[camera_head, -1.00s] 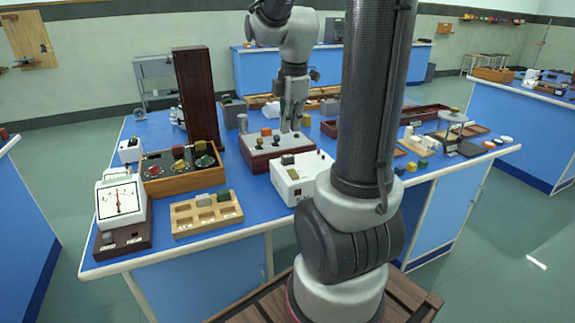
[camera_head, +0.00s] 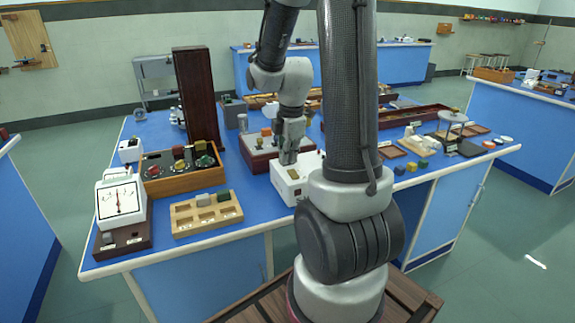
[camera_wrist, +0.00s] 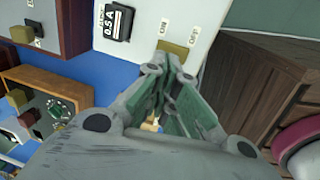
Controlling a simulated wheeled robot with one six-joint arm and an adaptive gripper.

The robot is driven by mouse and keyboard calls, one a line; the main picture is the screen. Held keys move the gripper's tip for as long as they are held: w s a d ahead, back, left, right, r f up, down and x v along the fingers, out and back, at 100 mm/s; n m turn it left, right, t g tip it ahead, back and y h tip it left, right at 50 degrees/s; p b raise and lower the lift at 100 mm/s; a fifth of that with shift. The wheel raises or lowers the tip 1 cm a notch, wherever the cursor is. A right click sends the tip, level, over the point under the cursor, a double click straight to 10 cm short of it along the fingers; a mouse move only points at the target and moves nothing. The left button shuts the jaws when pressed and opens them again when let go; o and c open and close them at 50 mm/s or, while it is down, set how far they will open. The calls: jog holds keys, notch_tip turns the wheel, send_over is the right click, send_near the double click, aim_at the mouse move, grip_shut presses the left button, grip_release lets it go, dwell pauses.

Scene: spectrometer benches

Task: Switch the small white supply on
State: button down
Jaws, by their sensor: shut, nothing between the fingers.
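The white supply (camera_head: 286,189) is a white box near the front edge of the blue bench, partly hidden by my arm. In the wrist view its white panel (camera_wrist: 145,45) carries a brass-coloured switch lever (camera_wrist: 173,48) between the marks ON and OFF, and a black part labelled 0.5 A (camera_wrist: 118,22). My gripper (camera_head: 288,160) is over the top of the supply, pointing down. In the wrist view my gripper (camera_wrist: 170,72) has its fingertips together and empty, close to the lever. I cannot tell whether they touch it, nor which way the lever is set.
A dark red-based unit (camera_head: 258,158) stands just behind the supply. A wooden tray of knobs (camera_head: 183,182), a pale compartment tray (camera_head: 182,224) and a white dial meter (camera_head: 120,200) stand to the left. A tall dark wooden board (camera_head: 192,95) rises behind them.

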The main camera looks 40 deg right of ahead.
aim_at(289, 177)
jog(key=shift+w+f, duration=0.15)
jog(key=shift+f, duration=0.7)
jog(key=shift+w+f, duration=0.1)
jog(key=shift+f, duration=0.7)
jog(key=shift+w+d+f+g, duration=0.1)
jog(key=shift+w+f+g, duration=0.05)
jog(key=shift+f+g, duration=0.2)
jog(key=shift+r, duration=0.1)
jog(key=shift+s+a+r, duration=0.15)
jog(key=shift+s+a, duration=0.05)
jog(key=shift+s, duration=0.6)
